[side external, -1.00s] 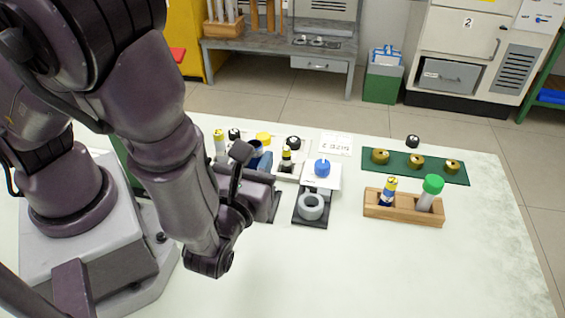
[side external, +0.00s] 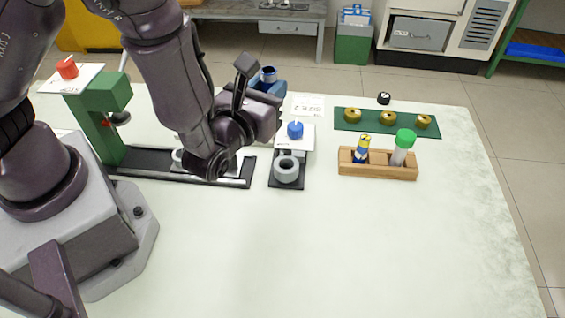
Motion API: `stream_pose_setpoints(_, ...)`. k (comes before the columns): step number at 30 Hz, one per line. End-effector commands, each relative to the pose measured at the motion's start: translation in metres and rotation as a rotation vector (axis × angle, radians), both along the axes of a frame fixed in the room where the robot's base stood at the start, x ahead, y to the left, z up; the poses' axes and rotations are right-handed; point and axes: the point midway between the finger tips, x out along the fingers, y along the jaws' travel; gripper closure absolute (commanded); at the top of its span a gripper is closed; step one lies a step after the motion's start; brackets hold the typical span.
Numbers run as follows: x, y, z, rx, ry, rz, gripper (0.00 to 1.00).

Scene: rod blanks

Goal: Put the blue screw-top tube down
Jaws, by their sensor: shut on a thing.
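My gripper (side external: 272,87) is at the back of the table, pointing away from the camera, with its blue finger parts partly hidden behind its dark body. It is shut on a small blue cylinder with a pale band (side external: 268,74), which I take for the blue screw-top tube. Only its upper end shows; its lower part is hidden, so I cannot tell whether it touches anything below. A wooden rack (side external: 378,172) stands to the right, holding a dark blue tube with a yellow label (side external: 362,148) and a clear tube with a green cap (side external: 404,147).
A grey ring (side external: 286,168) sits on a black base, with a blue knob (side external: 295,129) behind it. A green mat (side external: 345,125) carries brass rings; a black cap (side external: 384,98) lies behind it. The front table is clear.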

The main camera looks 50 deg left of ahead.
Motion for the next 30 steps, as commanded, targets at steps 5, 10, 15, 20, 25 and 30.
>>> stream_pose_setpoints(5,-0.05,-0.019,-0.019,0.003,0.0,0.122,0.99)
stream_pose_setpoints(10,-0.089,-0.012,-0.026,0.003,0.0,0.282,0.99)
stream_pose_setpoints(15,-0.111,0.003,-0.026,0.001,-0.001,0.424,0.99)
stream_pose_setpoints(20,-0.118,0.009,-0.025,0.001,-0.001,0.477,0.99)
stream_pose_setpoints(25,-0.118,0.009,-0.024,0.001,-0.001,0.48,0.99)
stream_pose_setpoints(30,-0.113,0.008,-0.026,0.001,-0.002,0.48,0.99)
